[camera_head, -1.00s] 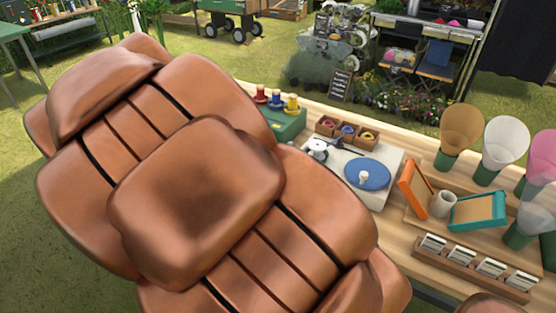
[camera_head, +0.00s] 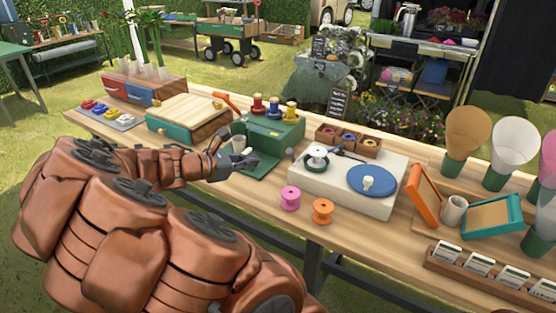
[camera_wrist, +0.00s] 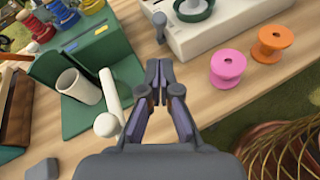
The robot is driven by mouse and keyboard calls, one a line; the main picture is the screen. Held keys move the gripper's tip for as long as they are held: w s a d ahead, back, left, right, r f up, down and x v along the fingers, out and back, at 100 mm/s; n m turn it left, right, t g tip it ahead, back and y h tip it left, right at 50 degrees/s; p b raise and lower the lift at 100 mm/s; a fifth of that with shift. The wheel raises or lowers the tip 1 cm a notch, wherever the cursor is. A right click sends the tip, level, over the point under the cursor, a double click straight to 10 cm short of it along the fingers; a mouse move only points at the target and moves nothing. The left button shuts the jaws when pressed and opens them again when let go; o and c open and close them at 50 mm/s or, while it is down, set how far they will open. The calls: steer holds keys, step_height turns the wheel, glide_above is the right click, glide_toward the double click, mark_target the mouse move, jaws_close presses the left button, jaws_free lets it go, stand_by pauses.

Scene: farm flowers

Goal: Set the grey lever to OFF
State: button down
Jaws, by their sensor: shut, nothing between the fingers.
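A small grey knobbed lever (camera_wrist: 160,22) stands beside the green machine (camera_wrist: 118,52), between it and the white machine; it also shows in the head view (camera_head: 291,153). A paler, whitish lever with a ball end (camera_wrist: 108,100) lies near the green machine's base, just left of my fingers. I cannot read any ON or OFF marking. My gripper (camera_wrist: 157,72) is shut and empty, over the wooden table, in front of the green machine and apart from the grey lever. In the head view my gripper partly covers the green machine's left side.
A white cup (camera_wrist: 79,86) stands on the green base. A pink spool (camera_wrist: 228,67) and an orange spool (camera_wrist: 272,43) stand right of my gripper. The white machine (camera_head: 335,190) carries a blue disc (camera_head: 388,181). A wicker basket (camera_wrist: 285,150) shows at lower right. Bare tabletop lies between.

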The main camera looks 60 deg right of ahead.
steer(key=shift+d, duration=0.1)
glide_toward(293, 158)
steer(key=shift+w+x, duration=0.2)
steer(key=shift+x, duration=2)
steer(key=shift+d+r+p, duration=0.1)
steer(key=shift+r+p, duration=0.15)
steer(key=shift+p, duration=0.1)
